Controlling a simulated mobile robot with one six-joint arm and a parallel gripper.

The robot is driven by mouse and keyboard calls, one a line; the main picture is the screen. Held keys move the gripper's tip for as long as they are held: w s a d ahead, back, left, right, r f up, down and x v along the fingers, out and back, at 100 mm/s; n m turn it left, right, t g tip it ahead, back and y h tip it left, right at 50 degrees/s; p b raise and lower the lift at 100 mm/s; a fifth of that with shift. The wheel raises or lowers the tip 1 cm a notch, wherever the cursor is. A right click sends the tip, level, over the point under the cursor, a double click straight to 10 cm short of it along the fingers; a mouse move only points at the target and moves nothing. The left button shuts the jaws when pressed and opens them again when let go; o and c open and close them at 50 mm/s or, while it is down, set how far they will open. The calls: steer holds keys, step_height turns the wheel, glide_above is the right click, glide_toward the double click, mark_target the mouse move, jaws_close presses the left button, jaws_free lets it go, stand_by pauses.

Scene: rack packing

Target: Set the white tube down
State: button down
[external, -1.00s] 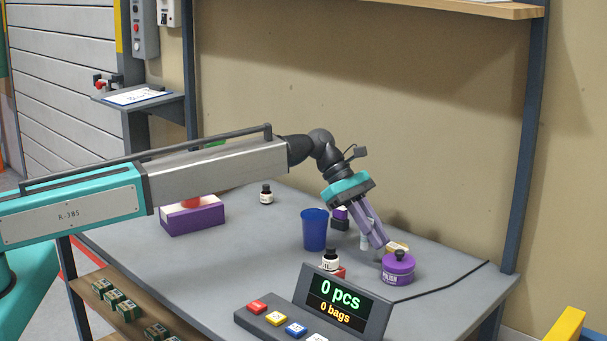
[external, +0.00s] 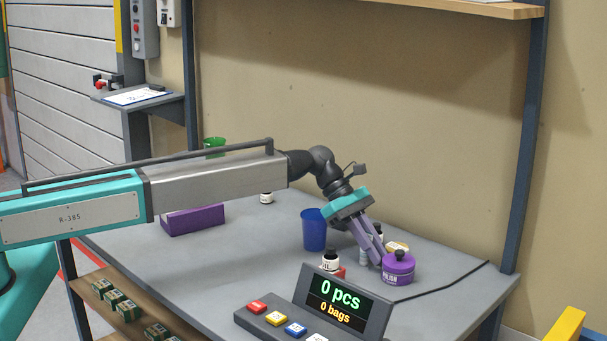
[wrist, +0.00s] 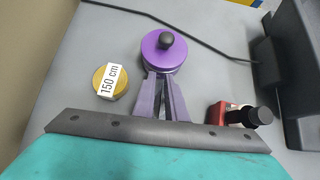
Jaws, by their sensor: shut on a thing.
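My gripper (external: 379,257) slants down to the right, its lilac fingers low over the grey table, just left of a purple polish tin (external: 398,270). The white tube (external: 362,257) shows as a small pale piece beside the fingers; most of it is hidden, and its contact with the table is not clear. The gripper is shut on the tube. In the wrist view my gripper's fingertips (wrist: 167,113) lie in front of the purple tin (wrist: 158,50), and I cannot make out the tube there.
A blue cup (external: 314,232) stands left of the gripper. A white bottle with a black cap (external: 330,261) stands in front. A yellow tape measure (wrist: 108,80) lies near the tin. A display (external: 344,302) stands at the front edge. The table's right end is clear apart from a cable.

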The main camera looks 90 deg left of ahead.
steer(key=c, duration=1.8)
jaws_free()
steer(key=b+v, duration=0.1)
steer(key=v, duration=1.1)
